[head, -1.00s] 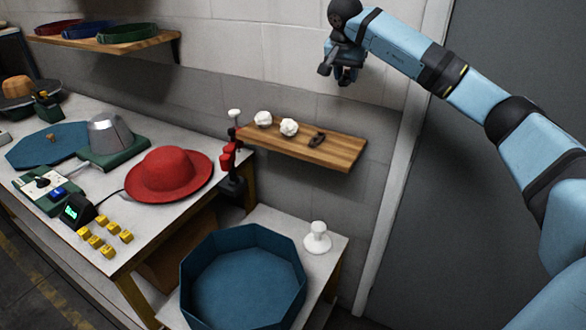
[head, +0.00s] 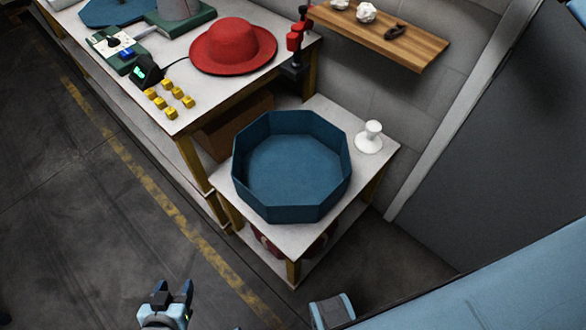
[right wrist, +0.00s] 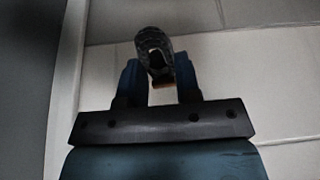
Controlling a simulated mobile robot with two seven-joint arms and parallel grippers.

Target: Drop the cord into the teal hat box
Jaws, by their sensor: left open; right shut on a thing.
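The teal hat box (head: 292,172) is an open octagonal tray on the low white table in the head view, and it looks empty. In the right wrist view my right gripper (right wrist: 156,75) is shut on a dark, ridged loop, which looks like the cord (right wrist: 152,45). The fingers stand on either side of it; its lower part is partly hidden. The right gripper is out of the head view, where only blue parts of my arm show at lower right. My left gripper (head: 173,292) is open and empty at the bottom of the head view, over the floor.
A white knobbed stand (head: 369,137) is beside the box on the low table (head: 226,178). A red hat (head: 233,46) and yellow blocks (head: 170,99) sit on the workbench. A wooden shelf (head: 425,45) holds white lumps and a small dark item (head: 396,31).

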